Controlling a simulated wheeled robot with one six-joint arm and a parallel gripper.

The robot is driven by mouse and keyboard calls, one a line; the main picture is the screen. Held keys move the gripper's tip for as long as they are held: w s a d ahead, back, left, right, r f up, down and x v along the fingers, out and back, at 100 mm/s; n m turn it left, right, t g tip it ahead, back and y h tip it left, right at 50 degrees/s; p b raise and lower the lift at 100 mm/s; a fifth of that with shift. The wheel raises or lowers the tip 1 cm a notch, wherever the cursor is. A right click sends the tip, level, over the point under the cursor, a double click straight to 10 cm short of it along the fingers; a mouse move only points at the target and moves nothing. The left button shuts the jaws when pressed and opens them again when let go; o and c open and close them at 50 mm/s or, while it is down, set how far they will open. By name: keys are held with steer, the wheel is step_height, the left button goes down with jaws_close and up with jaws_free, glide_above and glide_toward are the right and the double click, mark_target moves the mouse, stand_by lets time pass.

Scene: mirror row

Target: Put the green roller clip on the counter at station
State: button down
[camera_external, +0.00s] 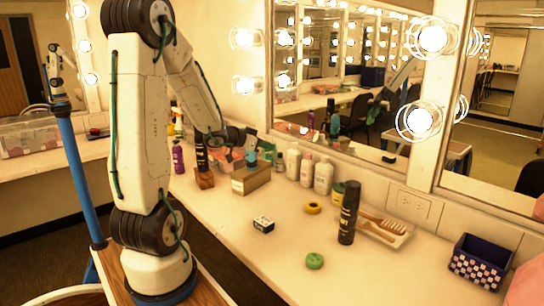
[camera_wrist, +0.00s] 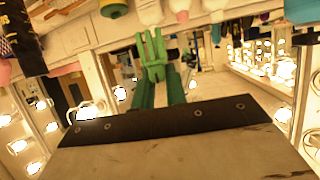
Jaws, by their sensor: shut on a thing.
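My gripper (camera_wrist: 161,78) shows in the wrist view with its two fingers close together, shut on a green clip (camera_wrist: 153,48) with several prongs. The clip is held at the fingertips, and the counter and its things appear beyond it at the top of that picture. In the external view my gripper (camera_external: 240,137) is over the back part of the counter (camera_external: 275,230), near a brown box. The clip is hard to make out there among the things behind it.
The brown box (camera_external: 251,179), white bottles (camera_external: 293,162) and a dark spray can (camera_external: 348,213) stand on the counter. A checkered bin (camera_external: 481,262) stands right.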

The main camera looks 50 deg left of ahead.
step_height(320, 180, up, 10)
steer(key=d+m+g+h, duration=0.3)
steer(key=d+m+h, duration=0.35)
steer(key=d, duration=2.15)
steer(key=s+d+m+g+h, duration=0.25)
steer(key=s+d, duration=0.35)
steer(key=d, duration=0.5)
steer(key=s+d+m+g+h, duration=0.1)
steer(key=s+d+m+g, duration=0.35)
steer(key=d, duration=0.75)
step_height(320, 180, down, 27)
steer(key=n+t, duration=0.2)
steer(key=w+d, duration=0.2)
steer(key=w, duration=0.2)
steer(key=w+d, duration=0.2)
steer(key=w, duration=0.2)
steer(key=w+d+f, duration=0.1)
steer(key=w+d, duration=0.2)
steer(key=w, duration=0.1)
steer(key=shift+w+d, duration=0.1)
steer(key=shift+w, duration=0.3)
steer(key=shift+w+d+f, duration=0.15)
steer(key=shift+w+f, duration=0.05)
steer(key=shift+f, duration=0.1)
step_height(320, 180, down, 3)
steer(key=shift+f, duration=0.1)
